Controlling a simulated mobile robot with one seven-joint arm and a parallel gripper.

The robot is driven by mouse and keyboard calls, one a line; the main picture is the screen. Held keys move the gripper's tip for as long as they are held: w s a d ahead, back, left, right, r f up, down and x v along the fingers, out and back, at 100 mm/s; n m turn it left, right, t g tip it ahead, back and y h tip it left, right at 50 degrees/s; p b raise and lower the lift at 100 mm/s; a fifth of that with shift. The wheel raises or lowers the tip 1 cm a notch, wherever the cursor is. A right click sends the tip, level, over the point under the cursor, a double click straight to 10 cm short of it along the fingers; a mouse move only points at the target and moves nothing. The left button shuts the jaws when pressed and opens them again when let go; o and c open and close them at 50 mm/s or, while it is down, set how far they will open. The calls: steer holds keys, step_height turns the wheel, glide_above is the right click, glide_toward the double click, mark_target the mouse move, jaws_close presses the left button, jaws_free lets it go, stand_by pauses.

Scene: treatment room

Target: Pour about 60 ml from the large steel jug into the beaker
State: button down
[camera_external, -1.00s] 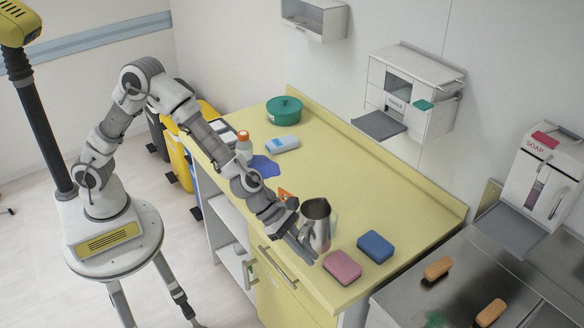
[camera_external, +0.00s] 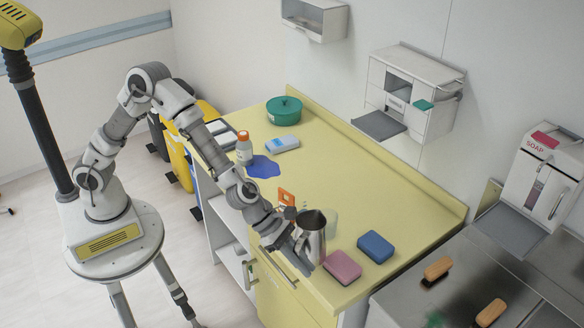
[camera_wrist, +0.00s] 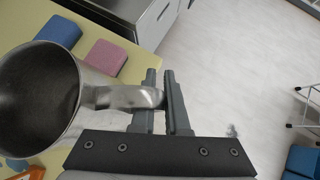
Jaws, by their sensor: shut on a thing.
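The large steel jug (camera_external: 311,240) is near the front edge of the yellow counter, looking roughly upright. My gripper (camera_external: 291,243) is shut on its handle. In the wrist view the fingers (camera_wrist: 165,92) close around the end of the jug's handle (camera_wrist: 118,97). The jug's open mouth (camera_wrist: 35,95) shows a dark inside; I cannot tell the liquid level. A clear, faint vessel that looks like the beaker (camera_external: 331,222) stands just behind and right of the jug, partly hidden by it. I cannot tell whether the jug touches the counter.
A pink sponge (camera_external: 342,266) and a blue sponge (camera_external: 375,246) lie right of the jug. An orange item (camera_external: 286,198) is behind the gripper. A blue patch (camera_external: 263,167), a white-and-blue pack (camera_external: 282,144), an orange-capped bottle (camera_external: 244,148) and a green pot (camera_external: 284,110) are farther back.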

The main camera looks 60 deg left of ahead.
mark_target(314, 232)
steer(key=r+g, duration=0.1)
steer(key=w+a+r+n+g+h+p, duration=0.1)
steer(key=shift+w+r, duration=0.3)
steer(key=shift+w+a+r+n+g+h+p, duration=0.35)
steer(key=shift+w+r+n+g+h+p, duration=0.1)
steer(key=shift+w+r, duration=0.2)
steer(key=shift+w+a+r+n+g+h+p, duration=0.4)
steer(key=shift+w+r+g+h, duration=0.1)
steer(key=shift+w, duration=0.1)
steer(key=shift+w+a+r+n+g+h, duration=0.25)
steer(key=shift+w+r+n+g+h, duration=0.2)
steer(key=shift+w, duration=0.1)
steer(key=shift+w+a+r+n+g+h+b, duration=0.3)
steer(key=shift+w+a+n+g+h+b, duration=0.15)
steer(key=shift+w+n+g+h+b, duration=0.5)
steer(key=shift+s, duration=0.15)
steer(key=shift+w+a+r+h, duration=0.15)
steer(key=shift+w+r+h, duration=0.1)
steer(key=shift+r, duration=0.1)
steer(key=shift+w+a+r+n+g+h+b, duration=0.3)
steer(key=shift+w+r+n+b, duration=0.15)
steer(key=shift+r+b, duration=0.1)
